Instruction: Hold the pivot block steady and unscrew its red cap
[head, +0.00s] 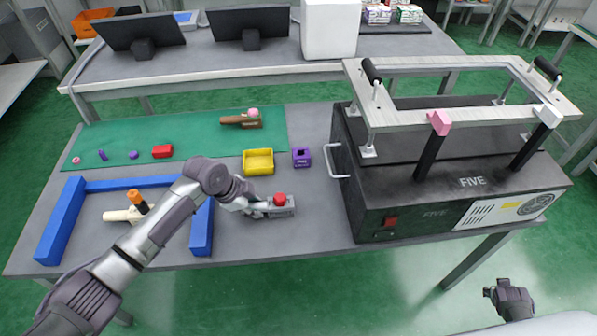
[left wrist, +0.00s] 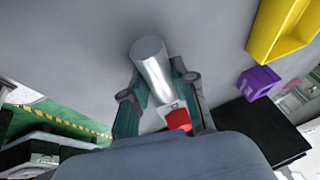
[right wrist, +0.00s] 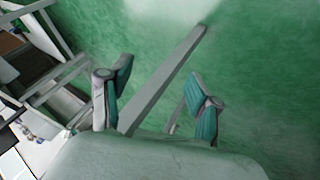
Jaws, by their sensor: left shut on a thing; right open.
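In the left wrist view, a silver cylindrical part (left wrist: 152,62) of the block sits between the fingers (left wrist: 161,90), and the red cap (left wrist: 179,120) shows close to the palm. My right gripper (head: 503,291) is away from the table at lower right. In the right wrist view its fingers (right wrist: 152,92) are apart and empty above the green floor.
A yellow bin (head: 258,162) and a purple block (head: 301,157) stand behind the pivot block. A large black machine (head: 400,205) fills the table's right side. A blue frame (head: 201,232) around a cream part with an orange top (head: 138,203) is at left.

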